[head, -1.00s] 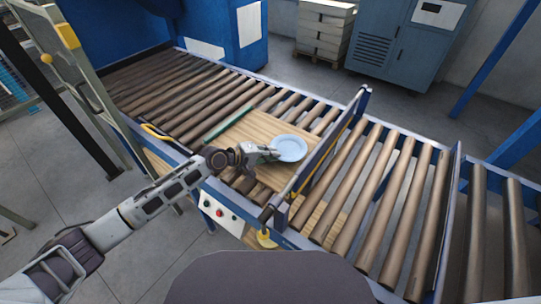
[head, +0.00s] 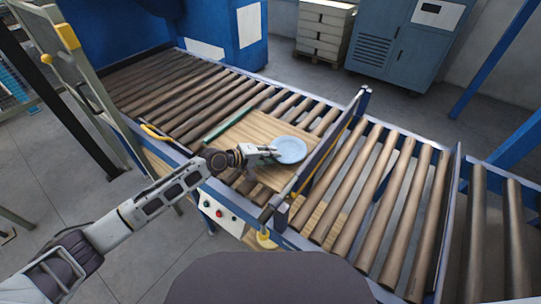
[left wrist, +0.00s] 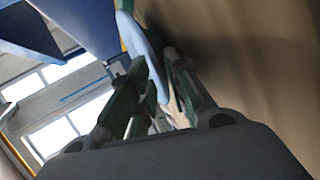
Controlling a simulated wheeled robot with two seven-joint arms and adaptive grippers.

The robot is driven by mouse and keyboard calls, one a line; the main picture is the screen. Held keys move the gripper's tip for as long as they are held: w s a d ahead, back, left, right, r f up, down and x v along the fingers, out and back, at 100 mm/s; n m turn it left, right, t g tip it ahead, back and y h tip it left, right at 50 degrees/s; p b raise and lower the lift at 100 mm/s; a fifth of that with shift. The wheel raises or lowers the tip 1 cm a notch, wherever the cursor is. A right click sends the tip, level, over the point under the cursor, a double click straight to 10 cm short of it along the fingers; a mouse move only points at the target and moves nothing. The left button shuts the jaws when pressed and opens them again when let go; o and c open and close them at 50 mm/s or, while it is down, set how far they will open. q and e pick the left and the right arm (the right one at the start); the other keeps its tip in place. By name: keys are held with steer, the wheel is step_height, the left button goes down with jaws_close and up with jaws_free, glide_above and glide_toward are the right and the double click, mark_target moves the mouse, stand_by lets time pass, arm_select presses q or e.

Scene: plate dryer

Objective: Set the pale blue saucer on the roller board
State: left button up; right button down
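The pale blue saucer (head: 291,150) is over the right part of the wooden roller board (head: 240,135) in the head view. My left gripper (head: 274,153) reaches in from the left and is at the saucer's near-left rim. In the left wrist view the saucer (left wrist: 143,48) shows nearly edge-on, its rim between the two fingers of my left gripper (left wrist: 155,90), which is shut on it. The tan board surface (left wrist: 265,70) lies to the right there, and the saucer looks close to it. I cannot tell whether they touch. My right gripper is not in view.
A green strip (head: 225,123) lies along the board's left side. A blue-framed barrier with a yellow bar (head: 322,155) stands just right of the board. Rollers (head: 180,95) run left, and more rollers (head: 385,190) continue right. A control panel (head: 219,212) is at the front.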

arm_select(q)
steer(key=v, duration=1.2)
stand_by(0.3)
